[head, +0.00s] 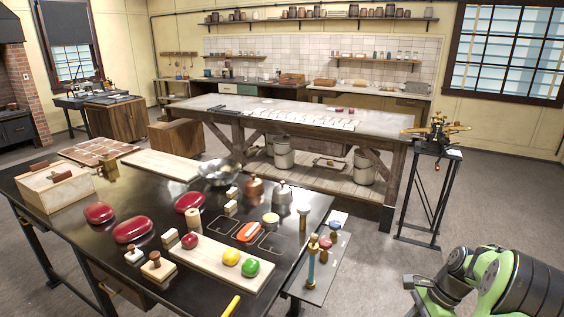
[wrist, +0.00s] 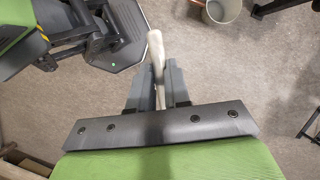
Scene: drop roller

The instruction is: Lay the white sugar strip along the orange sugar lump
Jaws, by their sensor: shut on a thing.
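My gripper (wrist: 158,100) is shut on a long, pale off-white piece, which looks like the white sugar strip (wrist: 156,48). The strip sticks out beyond the fingers, slightly bent, with bare floor behind it. The orange sugar lump (head: 241,236) appears as a small orange piece with a pale bar on its top, on the dark table among outlined marks; it is too small to tell more. My gripper is outside the head view, where only my green and black arm shows at the lower right, apart from the table.
A narrow side shelf (head: 318,285) holds upright tools. Floor between table and stand (head: 437,150) is clear.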

